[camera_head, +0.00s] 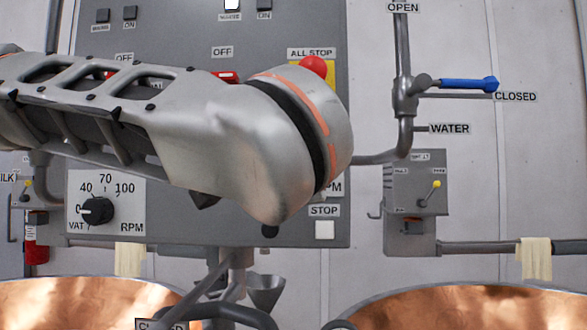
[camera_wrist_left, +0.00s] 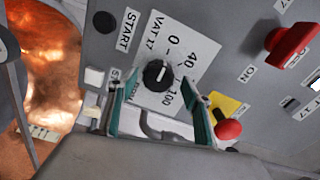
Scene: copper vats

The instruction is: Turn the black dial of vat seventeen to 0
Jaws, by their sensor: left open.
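The black dial of vat 17 (camera_wrist_left: 158,75) is on a white scale plate (camera_wrist_left: 180,52) in the left wrist view. The plate reads VAT 17, 0, 40 and 100. The dial's white mark points to the upper right, towards the side with 0 and 40; the exact setting is too small to tell. My left gripper (camera_wrist_left: 159,80) is open, its green-lined fingers either side of the dial in the picture. I cannot tell whether they touch it. In the head view my left arm hides this dial and the gripper. My right gripper is not in view.
Another black dial (camera_head: 97,210) sits further left on the grey panel (camera_head: 190,30). A red ALL STOP button (camera_head: 313,66) and a white STOP button (camera_head: 324,230) are close to my arm. A red switch (camera_wrist_left: 290,40) stands out from the panel. Copper vats (camera_head: 470,308) lie below.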

